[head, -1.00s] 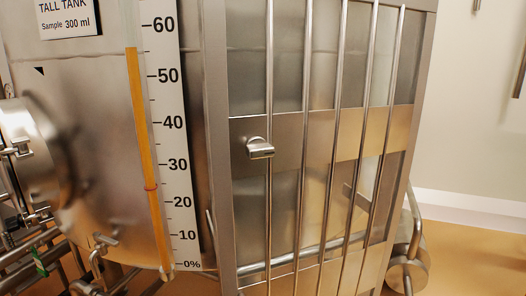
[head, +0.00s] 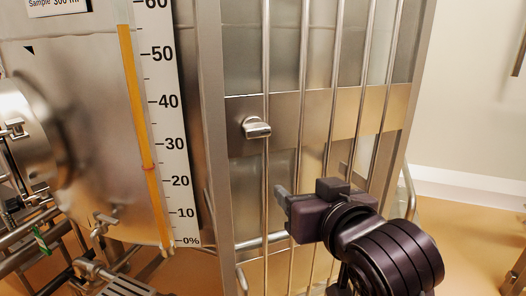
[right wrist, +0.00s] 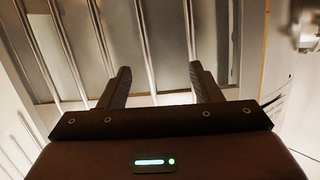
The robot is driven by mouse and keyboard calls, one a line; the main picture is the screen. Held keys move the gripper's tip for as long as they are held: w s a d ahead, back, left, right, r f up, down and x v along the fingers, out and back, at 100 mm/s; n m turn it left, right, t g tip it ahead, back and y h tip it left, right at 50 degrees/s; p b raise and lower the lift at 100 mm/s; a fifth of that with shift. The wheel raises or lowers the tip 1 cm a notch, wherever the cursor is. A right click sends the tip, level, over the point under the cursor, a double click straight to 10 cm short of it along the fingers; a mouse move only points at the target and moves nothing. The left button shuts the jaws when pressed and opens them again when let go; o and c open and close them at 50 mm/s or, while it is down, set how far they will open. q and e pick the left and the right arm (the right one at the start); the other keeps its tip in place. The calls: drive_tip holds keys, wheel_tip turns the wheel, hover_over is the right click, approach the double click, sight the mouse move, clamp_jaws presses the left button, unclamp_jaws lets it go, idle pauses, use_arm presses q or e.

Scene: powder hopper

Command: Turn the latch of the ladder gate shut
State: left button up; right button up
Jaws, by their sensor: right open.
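The ladder gate (head: 305,124) is a tall metal frame with upright bars and a flat cross plate. Its latch (head: 256,128) is a short, rounded metal knob on the left of that plate, with its grip lying about level. My right gripper (head: 300,190) is open and empty, in front of the bars, below and to the right of the latch and apart from it. In the right wrist view its two fingers (right wrist: 160,84) are spread, with gate bars beyond them. I cannot make out the latch in that view. My left gripper is out of view.
The steel tank with a percent scale (head: 173,130) and an orange level tube (head: 138,110) stands left of the gate. Pipes and valves (head: 60,215) crowd the lower left. A plain wall (head: 470,110) and open floor (head: 465,220) lie to the right.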

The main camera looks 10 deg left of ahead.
sight(259, 129)
drive_tip(key=s+a+r+n+t+y, duration=0.1)
drive_tip(key=s+a+r+n+y, duration=0.15)
drive_tip(key=s+r, duration=0.65)
drive_tip(key=shift+m, duration=0.35)
drive_tip(key=x, duration=0.3)
drive_tip(key=r+p+x, duration=0.1)
drive_tip(key=x, duration=0.2)
drive_tip(key=p+x, duration=0.1)
drive_tip(key=x, duration=0.2)
drive_tip(key=shift+w+d+r, duration=0.25)
drive_tip(key=shift+d+r, duration=0.05)
drive_tip(key=shift+d, duration=0.15)
drive_tip(key=c, duration=1)
